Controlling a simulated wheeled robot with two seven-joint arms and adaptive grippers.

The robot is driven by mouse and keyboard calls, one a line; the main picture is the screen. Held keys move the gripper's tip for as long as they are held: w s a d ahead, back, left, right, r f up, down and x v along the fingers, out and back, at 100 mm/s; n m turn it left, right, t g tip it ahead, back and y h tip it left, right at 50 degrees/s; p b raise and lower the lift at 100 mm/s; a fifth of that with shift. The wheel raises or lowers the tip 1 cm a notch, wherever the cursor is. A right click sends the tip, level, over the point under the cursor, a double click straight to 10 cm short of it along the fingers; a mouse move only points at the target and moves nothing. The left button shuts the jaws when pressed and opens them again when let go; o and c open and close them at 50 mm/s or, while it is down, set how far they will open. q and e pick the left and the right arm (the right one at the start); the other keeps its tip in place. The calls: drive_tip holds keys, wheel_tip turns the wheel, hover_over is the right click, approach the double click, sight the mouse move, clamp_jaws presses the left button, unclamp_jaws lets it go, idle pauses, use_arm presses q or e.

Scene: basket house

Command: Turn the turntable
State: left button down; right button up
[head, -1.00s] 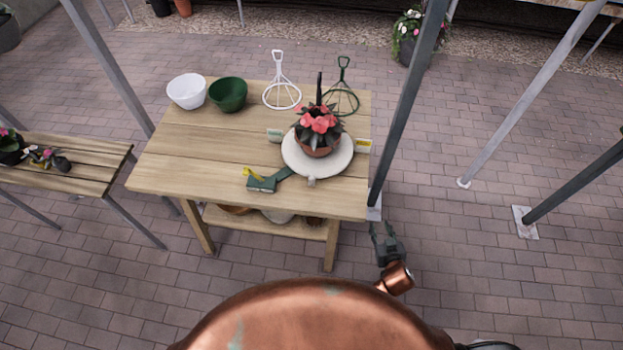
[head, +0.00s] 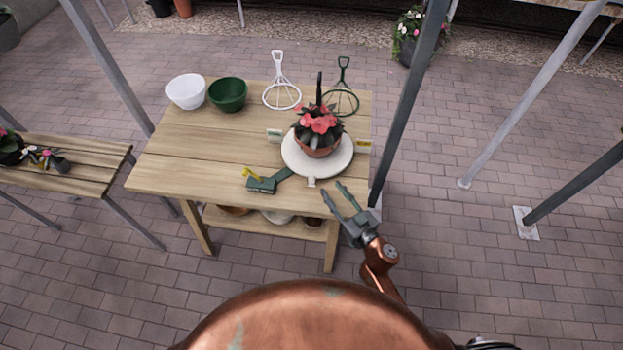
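The turntable (head: 292,160) is a round whitish disc near the right end of the wooden table. A potted plant (head: 318,135) with red flowers and dark leaves stands on it. A small light tab (head: 311,182) sticks out at the turntable's front edge. My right gripper (head: 335,192) is open and empty at the table's front right edge, below and to the right of the tab, apart from it. My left gripper does not show. A green device with a yellow part (head: 262,184) lies left of the turntable, its arm reaching toward the disc.
The wooden table (head: 190,150) also holds a white bowl (head: 187,92), a green bowl (head: 228,95), a white wire stand (head: 281,95) and a green one (head: 343,102). A grey post (head: 408,100) rises beside the table's right edge. Small labels flank the turntable.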

sight(313, 181)
drive_tip(key=a, duration=0.1)
drive_tip(key=a+n+y, duration=0.1)
drive_tip(key=a, duration=0.1)
drive_tip(key=shift+s+f+g+y, duration=0.1)
drive_tip(key=shift+s+g+y, duration=0.1)
drive_tip(key=shift+g+y, duration=0.15)
drive_tip(key=b+x, duration=0.1)
drive_tip(key=x, duration=0.6)
drive_tip(key=shift+w+a, duration=0.1)
drive_tip(key=shift+w, duration=0.15)
drive_tip(key=shift+c, duration=0.2)
clamp_jaws()
